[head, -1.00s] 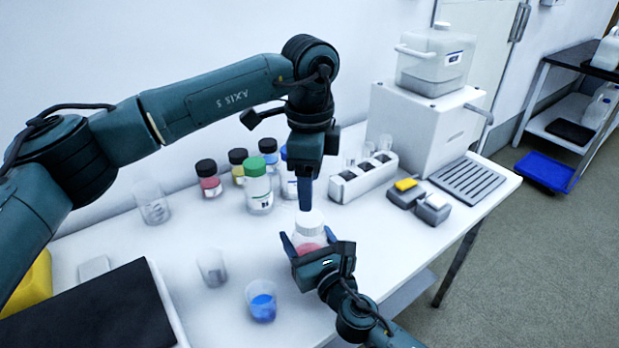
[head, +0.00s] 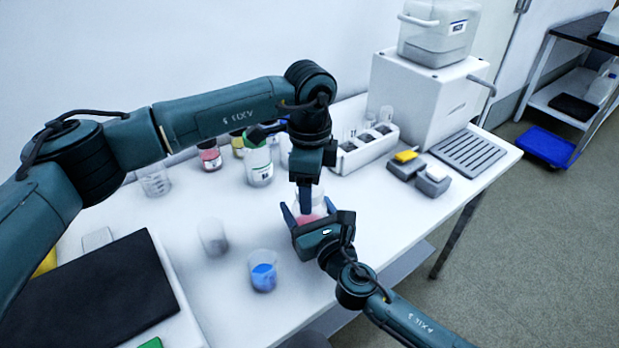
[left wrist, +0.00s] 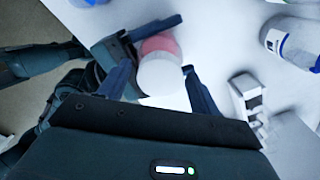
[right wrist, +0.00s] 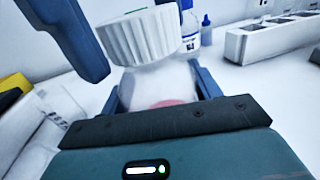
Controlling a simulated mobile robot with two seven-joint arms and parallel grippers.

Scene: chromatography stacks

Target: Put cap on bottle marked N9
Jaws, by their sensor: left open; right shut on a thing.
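A clear bottle with pink contents (head: 309,215) is held upright in my right gripper (head: 310,212) above the table. In the right wrist view the bottle (right wrist: 160,88) sits between the shut fingers, with a white ribbed cap (right wrist: 140,36) at its mouth. I cannot tell how far the cap is seated. My left gripper (head: 305,203) points down over the bottle. In the left wrist view its open fingers (left wrist: 160,84) stand either side of the white cap (left wrist: 160,76), with gaps. No N9 mark is legible on the bottle.
A blue-filled beaker (head: 263,272) and a clear beaker (head: 212,238) stand at front left. A white rack (head: 364,152) and a machine (head: 425,100) are at right.

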